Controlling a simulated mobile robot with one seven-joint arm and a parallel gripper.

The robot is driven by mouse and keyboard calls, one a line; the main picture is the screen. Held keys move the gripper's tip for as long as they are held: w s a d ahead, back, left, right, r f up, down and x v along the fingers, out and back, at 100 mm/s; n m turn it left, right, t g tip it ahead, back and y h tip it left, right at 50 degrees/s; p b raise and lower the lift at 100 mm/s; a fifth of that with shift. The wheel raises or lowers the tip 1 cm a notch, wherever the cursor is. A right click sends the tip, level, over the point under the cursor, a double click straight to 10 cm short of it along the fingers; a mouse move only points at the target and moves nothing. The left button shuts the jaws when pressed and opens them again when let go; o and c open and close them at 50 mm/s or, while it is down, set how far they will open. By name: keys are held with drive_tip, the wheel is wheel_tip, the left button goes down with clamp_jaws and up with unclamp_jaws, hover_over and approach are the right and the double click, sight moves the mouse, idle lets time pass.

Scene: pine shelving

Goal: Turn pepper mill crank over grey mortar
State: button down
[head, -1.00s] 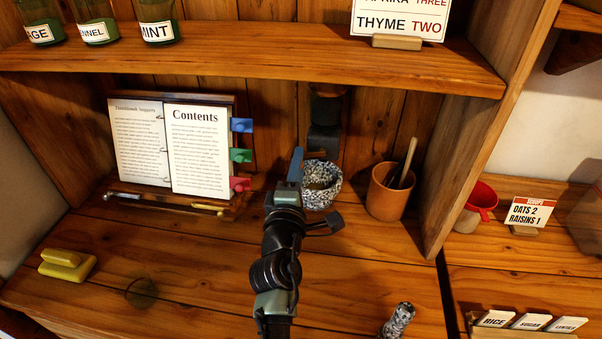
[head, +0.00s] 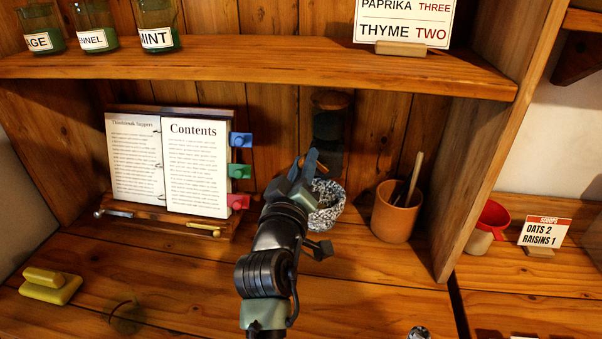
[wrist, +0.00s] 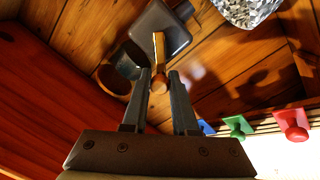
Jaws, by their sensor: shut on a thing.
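The dark pepper mill (head: 329,118) is fixed to the back boards above the speckled grey mortar (head: 326,212). In the wrist view the mill's dark body (wrist: 160,32) shows at the top, with a wooden crank (wrist: 158,48) in front of it. My gripper (head: 312,160) reaches up to the mill and partly hides the mortar. In the wrist view my gripper (wrist: 158,78) is shut on the crank's round wooden knob (wrist: 159,85). The mortar (wrist: 247,8) also shows at the wrist view's top edge. Its inside is hidden.
An open book (head: 196,165) with coloured clips stands to the left. A terracotta pot (head: 396,214) with utensils stands right of the mortar. A shelf (head: 250,58) with jars hangs above. A yellow block (head: 50,285) lies front left; the front counter is mostly clear.

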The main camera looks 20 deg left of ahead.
drive_tip(key=shift+w+d+r+m+b, duration=0.1)
drive_tip(key=shift+d+r+m+b, duration=0.15)
drive_tip(key=shift+m, duration=0.8)
drive_tip(key=shift+w+d+r+m+b, duration=0.1)
drive_tip(key=shift+d+r+m+b, duration=0.15)
drive_tip(key=shift+m, duration=0.8)
drive_tip(key=shift+d, duration=0.1)
drive_tip(key=c, duration=0.7)
unclamp_jaws()
drive_tip(key=v, duration=1.3)
drive_tip(key=shift+b, duration=0.35)
drive_tip(key=shift+r, duration=0.1)
